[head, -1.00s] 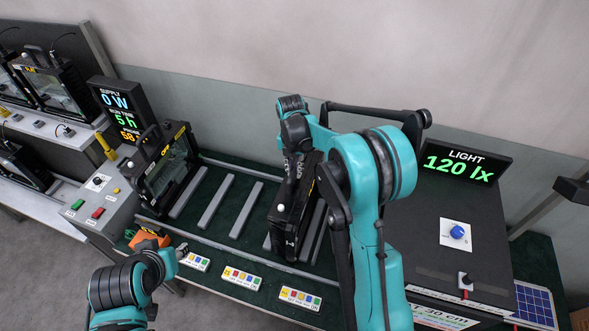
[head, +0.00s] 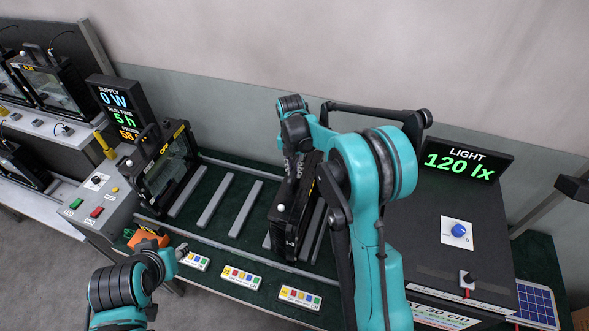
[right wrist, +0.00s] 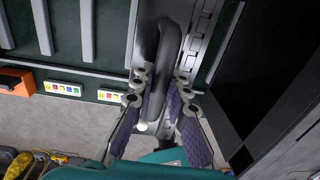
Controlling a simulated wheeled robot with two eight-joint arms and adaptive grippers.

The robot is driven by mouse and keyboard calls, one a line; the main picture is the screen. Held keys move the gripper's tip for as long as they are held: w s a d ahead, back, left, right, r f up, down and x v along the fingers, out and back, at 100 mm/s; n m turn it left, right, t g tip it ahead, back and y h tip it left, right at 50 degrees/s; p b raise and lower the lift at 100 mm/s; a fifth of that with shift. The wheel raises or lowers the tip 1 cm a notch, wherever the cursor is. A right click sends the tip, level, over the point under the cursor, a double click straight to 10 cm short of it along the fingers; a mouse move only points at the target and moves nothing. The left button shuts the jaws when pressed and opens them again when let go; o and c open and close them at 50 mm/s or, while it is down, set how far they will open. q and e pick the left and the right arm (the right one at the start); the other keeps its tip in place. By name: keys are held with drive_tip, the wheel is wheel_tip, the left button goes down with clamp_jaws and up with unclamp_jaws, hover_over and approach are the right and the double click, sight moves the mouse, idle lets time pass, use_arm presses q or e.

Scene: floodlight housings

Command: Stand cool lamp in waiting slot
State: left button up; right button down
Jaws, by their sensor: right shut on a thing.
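A black lamp housing (head: 290,215) stands upright, edge-on, at the right end of the row of grey rails on the green bench. My right gripper (head: 299,168) is over its top, partly hidden by my arm. In the right wrist view my right gripper (right wrist: 162,88) has its two fingers on either side of the lamp's dark handle (right wrist: 168,55) and is shut on it. The lamp's lower edge and its seating between the rails cannot be made out.
Grey rails (head: 241,210) with empty gaps lie left of the lamp. Another lamp (head: 166,165) stands at the row's left end beside the supply display (head: 119,108). Coloured label plates (head: 241,277) line the front edge. A dark light-test box (head: 425,225) stands close on the right.

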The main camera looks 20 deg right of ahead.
drive_tip(key=shift+f, duration=0.1)
idle(0.7)
drive_tip(key=c, duration=1.5)
unclamp_jaws()
drive_tip(key=shift+o, duration=0.4)
drive_tip(key=shift+s, duration=0.15)
